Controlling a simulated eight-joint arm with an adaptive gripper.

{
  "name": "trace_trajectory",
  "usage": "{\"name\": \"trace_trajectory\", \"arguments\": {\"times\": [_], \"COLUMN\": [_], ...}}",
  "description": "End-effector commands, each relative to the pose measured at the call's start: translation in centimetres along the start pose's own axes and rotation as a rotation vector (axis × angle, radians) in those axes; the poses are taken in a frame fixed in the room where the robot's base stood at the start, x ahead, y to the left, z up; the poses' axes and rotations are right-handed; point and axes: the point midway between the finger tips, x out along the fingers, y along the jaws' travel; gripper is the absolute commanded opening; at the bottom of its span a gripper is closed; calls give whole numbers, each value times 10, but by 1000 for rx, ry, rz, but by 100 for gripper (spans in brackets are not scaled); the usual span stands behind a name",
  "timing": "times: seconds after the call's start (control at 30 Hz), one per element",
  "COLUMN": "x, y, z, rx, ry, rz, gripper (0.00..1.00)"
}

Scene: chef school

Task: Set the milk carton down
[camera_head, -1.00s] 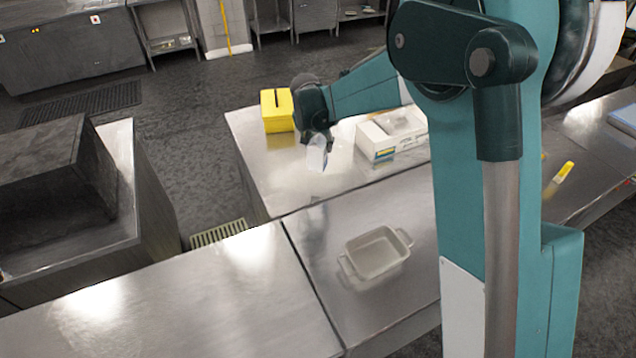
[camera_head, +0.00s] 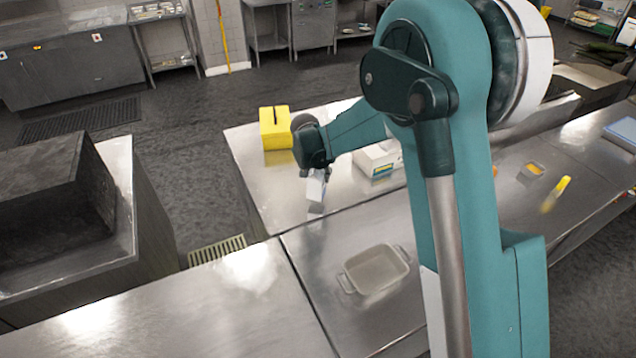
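The milk carton (camera_head: 316,187) is small and whitish. It hangs nearly upright at the end of my arm, close over the steel counter (camera_head: 270,185). I cannot tell whether its base touches the counter. My gripper (camera_head: 316,173) points down at the carton's top and appears shut on it. The fingers are small in this view and partly hidden by the dark wrist.
A yellow box (camera_head: 275,130) stands behind my wrist to the left. A white box (camera_head: 378,160) is to the right, partly behind my arm. An empty baking dish (camera_head: 375,272) sits in front. The counter at left front is clear.

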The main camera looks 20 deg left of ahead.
Motion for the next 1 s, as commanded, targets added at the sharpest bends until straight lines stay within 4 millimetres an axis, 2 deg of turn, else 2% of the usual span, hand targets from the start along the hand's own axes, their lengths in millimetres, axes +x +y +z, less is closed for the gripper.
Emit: {"name": "trace_trajectory", "arguments": {"times": [0.43,0.93,0.97,1.0], "x": [32,37,37,37], "y": [0,0,0,0], "z": [13,16,15,15], "rx": [0,0,0,0], "ry": [0,0,0,0], "rz": [0,0,0,0], "gripper": [17,17,39,44]}}
